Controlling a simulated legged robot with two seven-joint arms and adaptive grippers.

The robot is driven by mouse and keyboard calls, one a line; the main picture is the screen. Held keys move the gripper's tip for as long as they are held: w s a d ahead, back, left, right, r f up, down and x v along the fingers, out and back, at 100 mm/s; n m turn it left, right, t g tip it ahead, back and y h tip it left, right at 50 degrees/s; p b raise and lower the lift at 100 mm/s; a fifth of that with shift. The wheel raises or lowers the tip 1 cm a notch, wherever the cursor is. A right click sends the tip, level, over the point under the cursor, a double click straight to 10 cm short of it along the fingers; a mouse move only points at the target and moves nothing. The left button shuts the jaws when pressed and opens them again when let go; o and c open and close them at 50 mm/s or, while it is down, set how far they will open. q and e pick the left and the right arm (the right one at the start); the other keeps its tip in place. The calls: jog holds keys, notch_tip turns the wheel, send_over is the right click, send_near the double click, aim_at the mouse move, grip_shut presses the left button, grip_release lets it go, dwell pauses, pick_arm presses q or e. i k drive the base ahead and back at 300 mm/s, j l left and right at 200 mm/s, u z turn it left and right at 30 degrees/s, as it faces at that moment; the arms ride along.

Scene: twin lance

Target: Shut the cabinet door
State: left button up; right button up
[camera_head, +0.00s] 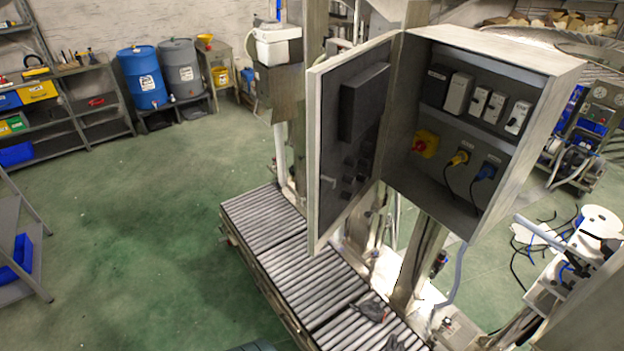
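The grey electrical cabinet (545,66) is mounted on posts at the centre right. Its door (316,150) stands wide open, swung out to the left from a hinge on the cabinet's left edge. I see the door's inner face, with a dark box and a small handle. Inside the cabinet are several switch modules (458,93), a red-and-yellow switch (425,144), and a yellow and a blue plug with cables. Neither of my grippers can be made out in this view.
A roller conveyor (285,240) runs below the door, with dark crumpled items (372,309) on it. Green floor (150,220) is open to the left. Shelves (85,105), a blue barrel (142,78) and a grey barrel (180,68) stand behind. Machinery is on the right.

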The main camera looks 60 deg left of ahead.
aim_at(349, 95)
jog(key=u, duration=2)
